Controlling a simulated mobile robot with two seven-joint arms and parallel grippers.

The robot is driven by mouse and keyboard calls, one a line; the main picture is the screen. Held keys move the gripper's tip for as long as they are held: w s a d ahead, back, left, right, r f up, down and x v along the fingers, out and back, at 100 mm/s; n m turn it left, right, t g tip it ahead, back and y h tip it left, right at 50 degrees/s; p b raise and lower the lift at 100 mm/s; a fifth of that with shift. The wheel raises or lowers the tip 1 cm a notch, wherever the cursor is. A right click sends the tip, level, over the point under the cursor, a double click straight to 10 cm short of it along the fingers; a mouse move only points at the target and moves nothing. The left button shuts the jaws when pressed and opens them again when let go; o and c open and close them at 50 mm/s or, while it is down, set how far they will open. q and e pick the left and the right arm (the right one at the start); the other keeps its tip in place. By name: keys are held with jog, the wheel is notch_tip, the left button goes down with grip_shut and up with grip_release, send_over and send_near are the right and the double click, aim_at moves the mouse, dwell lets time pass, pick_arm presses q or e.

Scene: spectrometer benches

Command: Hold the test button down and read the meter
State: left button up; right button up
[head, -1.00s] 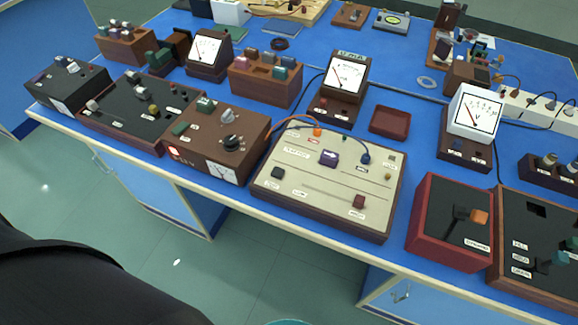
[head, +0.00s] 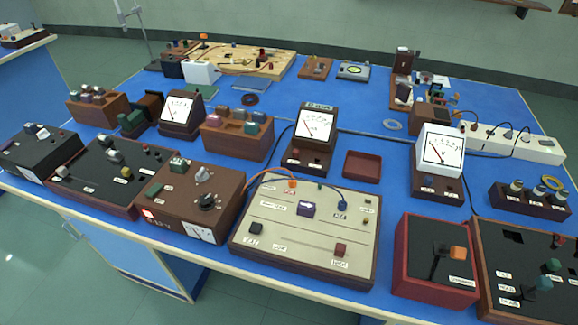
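A cream panel (head: 300,248) in a brown frame lies on the blue bench in front of me. It carries a black button (head: 256,228) at its front left, a purple switch (head: 305,209) in the middle and a dark red knob (head: 340,249) at its front right. Its labels are too small to read surely, so I cannot tell which one is the test button. An orange plug (head: 292,184) and a blue plug (head: 342,205) sit at its back. A dark-cased needle meter (head: 315,124) stands behind the panel. Neither of my grippers shows.
A brown control box (head: 190,200) stands left of the panel, a red box with an orange-tipped lever (head: 437,258) right of it. A white-cased meter (head: 440,147) and a small red tray (head: 362,166) stand behind. Bare blue bench lies around the tray.

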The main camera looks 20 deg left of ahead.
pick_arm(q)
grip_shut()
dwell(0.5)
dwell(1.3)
